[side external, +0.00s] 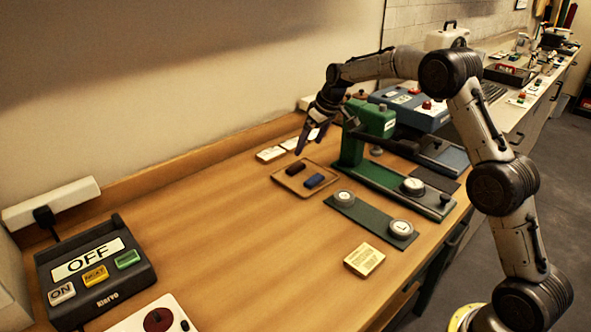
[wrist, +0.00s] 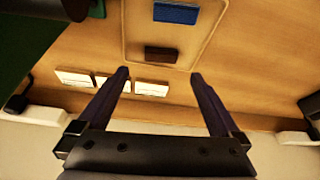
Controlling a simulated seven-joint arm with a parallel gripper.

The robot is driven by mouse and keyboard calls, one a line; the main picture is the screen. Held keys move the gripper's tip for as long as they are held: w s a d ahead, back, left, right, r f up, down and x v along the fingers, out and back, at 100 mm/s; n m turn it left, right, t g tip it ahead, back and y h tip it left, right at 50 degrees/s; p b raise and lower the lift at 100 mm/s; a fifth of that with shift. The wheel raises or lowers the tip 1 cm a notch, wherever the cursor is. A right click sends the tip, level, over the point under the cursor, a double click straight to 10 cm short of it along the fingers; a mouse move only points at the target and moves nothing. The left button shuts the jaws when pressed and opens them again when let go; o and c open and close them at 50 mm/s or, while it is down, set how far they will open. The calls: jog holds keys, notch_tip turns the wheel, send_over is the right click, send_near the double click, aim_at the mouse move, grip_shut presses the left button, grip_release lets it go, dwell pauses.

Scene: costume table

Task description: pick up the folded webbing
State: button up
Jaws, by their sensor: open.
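Two small block-like pieces that could be folded webbing lie in a shallow tan tray (side external: 288,186): a dark brown one (side external: 297,168) and a blue one (side external: 314,181). In the wrist view the brown piece (wrist: 161,53) is just beyond my fingertips, roughly midway between them, and the blue piece (wrist: 176,13) is farther off at the top edge. The tray (wrist: 206,40) shows around them. My gripper (side external: 302,149) is above the back of the tray, pointing down. Its fingers (wrist: 160,73) are spread apart with nothing between them.
A green press (side external: 352,147) stands right of the tray. White cards (side external: 271,154) lie behind it near the wall. A green strip with round pieces (side external: 372,218) and a cream block (side external: 364,260) are in front. An OFF box (side external: 96,270) sits left; wood between is clear.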

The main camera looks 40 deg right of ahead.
aim_at(296, 167)
jog(key=x, duration=0.9)
jog(key=shift+w+a+f, duration=0.25)
jog(key=shift+w, duration=0.15)
jog(key=shift+c, duration=0.2)
jog(key=c, duration=1.1)
